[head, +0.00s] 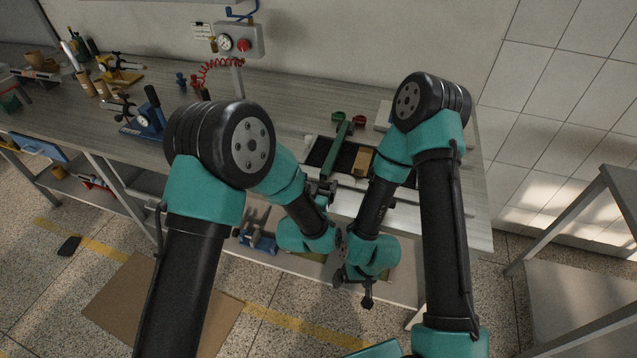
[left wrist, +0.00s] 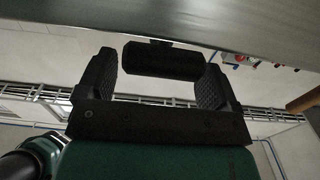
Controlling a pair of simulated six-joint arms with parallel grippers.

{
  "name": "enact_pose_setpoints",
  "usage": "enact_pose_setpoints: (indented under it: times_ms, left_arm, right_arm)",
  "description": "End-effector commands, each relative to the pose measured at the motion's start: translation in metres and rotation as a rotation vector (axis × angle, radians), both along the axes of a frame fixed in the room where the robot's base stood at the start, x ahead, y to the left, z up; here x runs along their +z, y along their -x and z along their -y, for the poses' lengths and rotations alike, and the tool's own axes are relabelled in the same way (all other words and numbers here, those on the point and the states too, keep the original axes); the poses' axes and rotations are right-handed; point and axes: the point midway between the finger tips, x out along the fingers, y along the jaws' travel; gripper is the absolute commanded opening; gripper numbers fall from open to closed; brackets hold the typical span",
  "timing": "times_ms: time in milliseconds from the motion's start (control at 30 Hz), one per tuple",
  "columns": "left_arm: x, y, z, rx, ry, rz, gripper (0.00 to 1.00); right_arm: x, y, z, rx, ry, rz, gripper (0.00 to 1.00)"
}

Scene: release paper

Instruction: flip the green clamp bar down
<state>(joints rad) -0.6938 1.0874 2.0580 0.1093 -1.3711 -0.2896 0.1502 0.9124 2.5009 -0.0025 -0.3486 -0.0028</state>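The green clamp bar (head: 338,146) runs from the back of a dark plate toward the front of the bench in the head view. I cannot tell how far it is tilted. My left gripper (head: 323,189) is at its near end, partly hidden by my left forearm. In the left wrist view my left gripper (left wrist: 160,78) has its fingers wide apart. A short black bar-shaped piece (left wrist: 163,58), perhaps a handle, lies between the fingertips; contact is unclear. My right gripper (head: 366,298) hangs low in front of the bench, its fingers too small to read.
A tan block (head: 363,160) lies right of the clamp bar. Green and red rings (head: 359,120) sit behind it. A blue-based clamp tool (head: 147,122) stands to the left, and a gauge box (head: 238,42) is at the wall. My right forearm is close on the right.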

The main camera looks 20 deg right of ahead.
Motion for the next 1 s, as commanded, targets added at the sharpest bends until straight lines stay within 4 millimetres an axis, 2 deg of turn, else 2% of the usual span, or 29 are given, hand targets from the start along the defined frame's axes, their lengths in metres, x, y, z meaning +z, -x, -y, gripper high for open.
enact_pose_setpoints:
  times_ms: [67,467,667,1000]
  left_arm:
    - [0.001,0.0,0.0,0.0,0.001,0.002,0.94]
    - [0.001,0.005,-0.004,0.0,0.002,0.002,0.94]
    - [0.001,0.026,-0.018,-0.001,0.001,0.001,0.94]
    - [0.001,0.08,-0.056,-0.002,-0.001,0.001,0.94]
  right_arm:
    - [0.0,0.0,0.0,0.0,0.0,0.0,0.94]
    - [0.0,0.0,0.0,0.0,0.0,0.0,0.94]
    - [0.0,0.0,0.0,0.0,0.0,0.0,0.94]
    - [0.0,0.0,0.0,0.0,0.0,0.0,0.94]
